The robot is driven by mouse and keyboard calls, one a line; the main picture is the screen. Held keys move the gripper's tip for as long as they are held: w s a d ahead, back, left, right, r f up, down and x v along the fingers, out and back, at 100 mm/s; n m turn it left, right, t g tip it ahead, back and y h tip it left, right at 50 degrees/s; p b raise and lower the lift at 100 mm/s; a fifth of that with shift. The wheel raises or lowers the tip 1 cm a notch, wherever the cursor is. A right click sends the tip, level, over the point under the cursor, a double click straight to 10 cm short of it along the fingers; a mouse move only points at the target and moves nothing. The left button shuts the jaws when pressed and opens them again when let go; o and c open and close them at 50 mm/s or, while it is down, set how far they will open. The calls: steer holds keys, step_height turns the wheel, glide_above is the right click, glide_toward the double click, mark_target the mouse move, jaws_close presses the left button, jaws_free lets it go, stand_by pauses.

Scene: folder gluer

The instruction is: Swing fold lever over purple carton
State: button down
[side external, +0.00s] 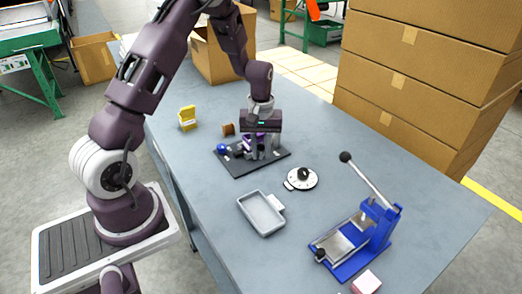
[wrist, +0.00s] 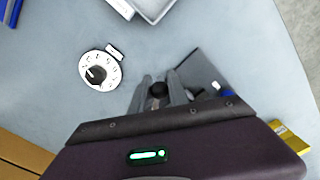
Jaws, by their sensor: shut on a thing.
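The folding fixture has a dark base plate (side external: 235,168) on the table and a blue ball (side external: 222,149) at its left. The purple carton (side external: 249,142) shows on the fixture, partly covered by my gripper (side external: 263,154). In the wrist view, my gripper (wrist: 158,90) is shut on a dark round knob (wrist: 158,89), which looks like the end of the fold lever. The rest of the lever is hidden by the fingers. The base plate (wrist: 200,70) shows right of the fingers, but the carton cannot be made out there.
A white dial (side external: 301,179) and a grey tray (side external: 260,214) lie in front of the fixture. A blue press (side external: 375,225) with a raised handle stands at the front right, near a pink block (side external: 366,283). A yellow holder (side external: 188,118) and brown piece (side external: 228,129) are behind.

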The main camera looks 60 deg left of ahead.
steer(key=shift+a, duration=0.1)
steer(key=a+m, duration=0.3)
steer(key=s+a+m, duration=0.1)
steer(key=a+m, duration=0.2)
steer(key=a, duration=0.1)
steer(key=s+a+m, duration=0.1)
steer(key=a+m, duration=0.2)
steer(key=a, duration=0.1)
steer(key=shift+s+a, duration=0.1)
steer(key=shift+s, duration=0.1)
steer(key=shift+w+a+m, duration=0.25)
steer(key=shift+a+m, duration=0.35)
steer(key=shift+a, duration=0.15)
steer(key=shift+w+a+m, duration=0.2)
steer(key=shift+a+m, duration=0.4)
steer(key=shift+a, duration=0.15)
steer(key=c, duration=1.3)
jaws_free()
